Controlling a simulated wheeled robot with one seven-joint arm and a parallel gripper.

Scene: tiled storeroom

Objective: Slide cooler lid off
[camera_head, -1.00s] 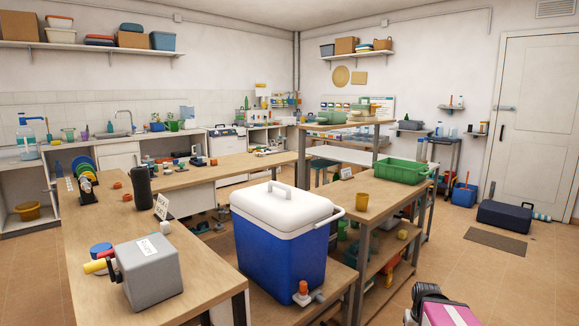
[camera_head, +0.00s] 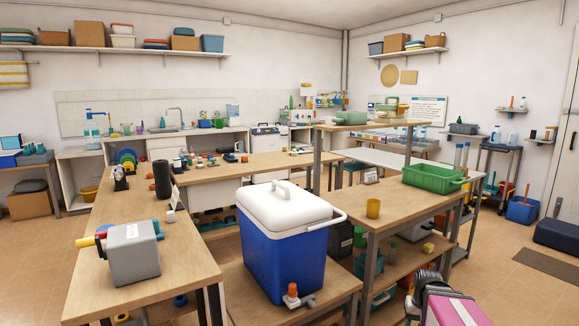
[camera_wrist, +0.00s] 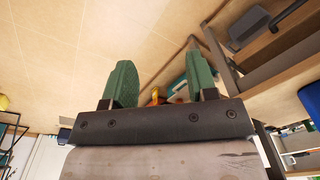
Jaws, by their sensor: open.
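A blue cooler (camera_head: 285,262) stands upright on a low wooden shelf at the middle front of the head view. The wrist view is turned over and shows floor and shelving behind the fingers. My arm's pink and black part (camera_head: 440,300) is at the lower right of the head view, apart from the cooler.
A wooden bench left of the cooler bears a grey box (camera_head: 133,252) and a black cylinder (camera_head: 162,178). Open floor (camera_head: 500,295) lies at the right.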

